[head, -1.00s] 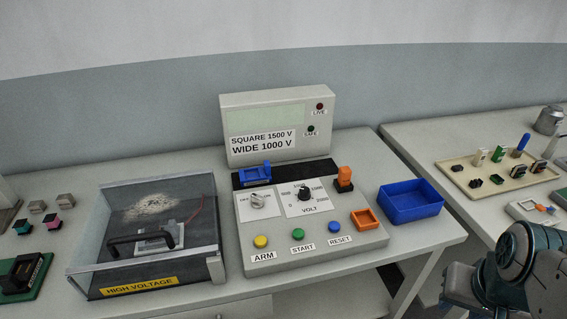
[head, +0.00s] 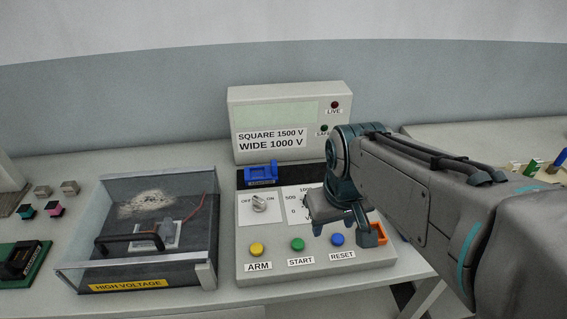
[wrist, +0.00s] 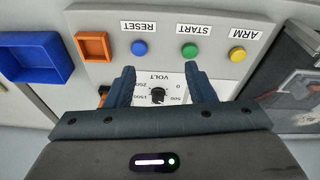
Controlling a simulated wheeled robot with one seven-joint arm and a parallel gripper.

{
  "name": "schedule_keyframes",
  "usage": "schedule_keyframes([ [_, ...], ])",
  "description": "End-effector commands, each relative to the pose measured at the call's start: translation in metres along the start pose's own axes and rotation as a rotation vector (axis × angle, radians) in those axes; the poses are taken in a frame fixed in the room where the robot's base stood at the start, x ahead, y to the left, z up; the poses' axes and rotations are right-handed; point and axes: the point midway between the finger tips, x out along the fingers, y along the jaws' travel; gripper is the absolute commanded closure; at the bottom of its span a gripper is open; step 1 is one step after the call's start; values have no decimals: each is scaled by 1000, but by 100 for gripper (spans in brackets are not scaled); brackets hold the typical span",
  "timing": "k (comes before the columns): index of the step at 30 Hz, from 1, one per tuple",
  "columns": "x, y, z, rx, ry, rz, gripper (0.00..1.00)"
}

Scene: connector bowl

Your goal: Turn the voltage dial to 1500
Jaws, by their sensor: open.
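The voltage dial (wrist: 158,95) is a small black knob on a white plate marked 0, 500, 1500 and 2000 in the wrist view. In the head view my gripper (head: 347,236) and arm hide most of it, with only its left edge and the 0, 500 and part of the 1000 marks showing. In the wrist view my gripper (wrist: 160,76) is open, with one finger on each side of the dial and clear space between them and the knob. The dial's exact pointing is too small to tell.
The off/on switch (head: 260,204) sits left of the dial. The yellow ARM (head: 257,249), green START (head: 297,244) and blue RESET (head: 337,239) buttons line the panel's front. The high-voltage box (head: 140,288) stands left.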

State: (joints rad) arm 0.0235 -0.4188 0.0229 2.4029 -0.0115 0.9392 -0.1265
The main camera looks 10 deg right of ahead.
Motion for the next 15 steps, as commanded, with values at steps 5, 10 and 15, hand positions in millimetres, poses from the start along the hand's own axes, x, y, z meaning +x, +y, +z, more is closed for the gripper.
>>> schedule_keyframes([
  [5, -7, 6, -64, -366, -73, -9, 51],
  [10, -5, 10, -123, -741, -132, -62, 51],
  [15, 1, 17, -164, -1013, -157, -124, 51],
])
